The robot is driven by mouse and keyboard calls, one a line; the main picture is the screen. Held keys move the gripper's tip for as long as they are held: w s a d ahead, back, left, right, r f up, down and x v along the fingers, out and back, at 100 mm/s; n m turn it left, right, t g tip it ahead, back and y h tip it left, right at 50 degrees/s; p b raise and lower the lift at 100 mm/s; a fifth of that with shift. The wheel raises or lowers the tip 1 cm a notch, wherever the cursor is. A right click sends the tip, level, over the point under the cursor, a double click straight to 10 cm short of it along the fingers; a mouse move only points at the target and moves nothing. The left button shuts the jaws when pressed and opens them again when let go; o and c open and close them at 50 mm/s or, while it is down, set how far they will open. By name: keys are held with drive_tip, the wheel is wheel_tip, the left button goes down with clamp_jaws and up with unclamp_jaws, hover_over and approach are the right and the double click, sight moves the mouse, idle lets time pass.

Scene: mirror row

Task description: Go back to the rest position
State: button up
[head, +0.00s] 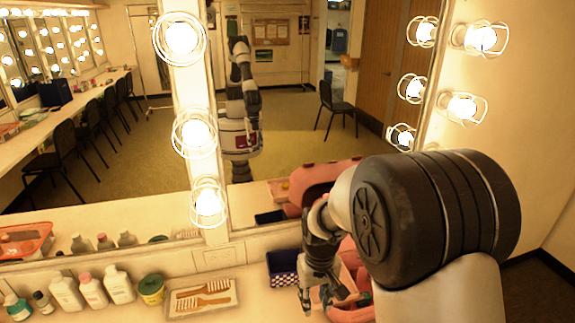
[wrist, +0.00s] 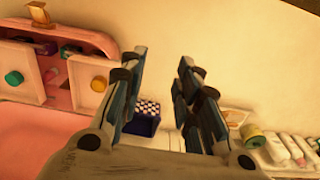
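My arm comes in from the right of the head view, and its large dark joint hides part of the counter. My gripper (head: 318,290) hangs over the counter, close to the pink case (head: 350,312) and right of the blue checkered box (head: 283,262). In the wrist view my gripper (wrist: 160,65) has its two fingers apart with nothing held between them. The checkered box (wrist: 148,108) shows beyond the gap. The open pink case (wrist: 50,140) lies at the left, with small drawers and coloured round items. The arm hides much of the case in the head view.
A tray with combs (head: 203,297), a yellow-green jar (head: 151,289) and several bottles (head: 92,290) stand along the counter at the left. The mirror, with protruding bulbs (head: 196,131) along its frame, rises behind. The mirror reflects my body, chairs and the room.

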drive_tip(key=s+d+r+m+t+b, duration=0.1)
drive_tip(key=s+d+r+b, duration=0.1)
drive_tip(key=s+r, duration=0.3)
drive_tip(key=s+d+r+t+b, duration=0.1)
drive_tip(key=s+d+r, duration=0.1)
drive_tip(key=r, duration=0.4)
drive_tip(key=s+d+r+m+t+b, duration=0.1)
drive_tip(key=s+d+r+t+b, duration=0.1)
drive_tip(key=s, duration=1.3)
drive_tip(key=shift+d+r+m+b, duration=0.2)
drive_tip(key=shift+d+m+b, duration=0.2)
drive_tip(key=shift+d+b, duration=0.25)
drive_tip(key=shift+a, duration=0.15)
